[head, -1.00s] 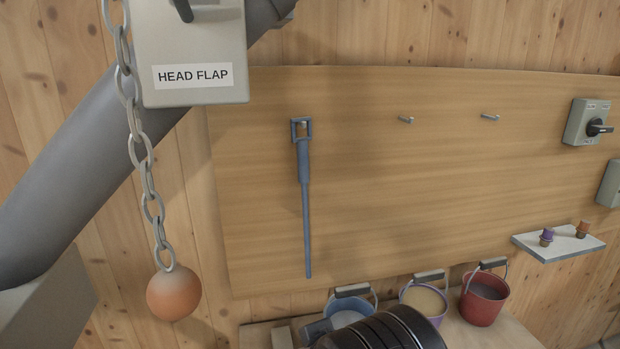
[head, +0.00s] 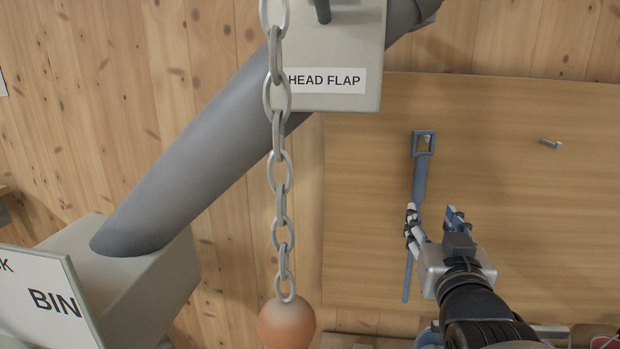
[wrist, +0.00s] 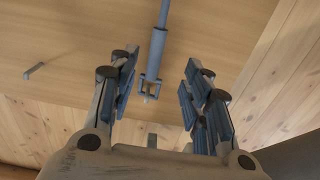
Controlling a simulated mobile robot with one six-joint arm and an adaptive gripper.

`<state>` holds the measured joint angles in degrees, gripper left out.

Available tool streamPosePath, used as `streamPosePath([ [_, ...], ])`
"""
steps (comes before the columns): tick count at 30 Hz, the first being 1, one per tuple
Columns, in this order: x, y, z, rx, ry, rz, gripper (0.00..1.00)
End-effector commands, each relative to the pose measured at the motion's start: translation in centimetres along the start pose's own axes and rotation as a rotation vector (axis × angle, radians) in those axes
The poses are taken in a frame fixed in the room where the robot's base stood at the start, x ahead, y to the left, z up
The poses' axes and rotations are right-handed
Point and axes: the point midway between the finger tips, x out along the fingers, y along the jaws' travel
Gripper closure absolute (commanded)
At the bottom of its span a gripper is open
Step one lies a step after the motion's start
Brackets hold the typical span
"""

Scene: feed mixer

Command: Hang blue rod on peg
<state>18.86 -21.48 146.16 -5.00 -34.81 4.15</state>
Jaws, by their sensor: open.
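The blue rod (head: 420,180) hangs on the wooden board, with its square loop (head: 424,133) at the top around a peg (head: 427,140). My gripper (head: 432,212) is open in front of the board, just right of the rod's lower part, and hides a little of it. In the wrist view, the rod (wrist: 157,55) and its loop appear between the two spread fingers of my gripper (wrist: 155,85). The fingers show clear gaps on both sides and hold nothing. The rod's depth from the fingers is hard to tell.
A second, empty peg (head: 551,143) sticks out to the right on the board (head: 370,220).

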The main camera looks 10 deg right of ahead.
Motion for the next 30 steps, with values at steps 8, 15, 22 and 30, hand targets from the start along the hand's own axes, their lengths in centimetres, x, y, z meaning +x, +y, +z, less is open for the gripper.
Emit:
streamPosePath([
  [8, 3.3, 0.0, -0.5, 0.0, -0.007, 0.0, 0.56],
  [15, 6.2, 0.0, -0.2, 0.0, -0.002, 0.0, 0.56],
  [22, 10.7, 0.0, 0.1, -0.001, -0.001, 0.0, 0.56],
  [30, 13.6, 0.0, 0.0, -0.001, -0.001, 0.0, 0.56],
])
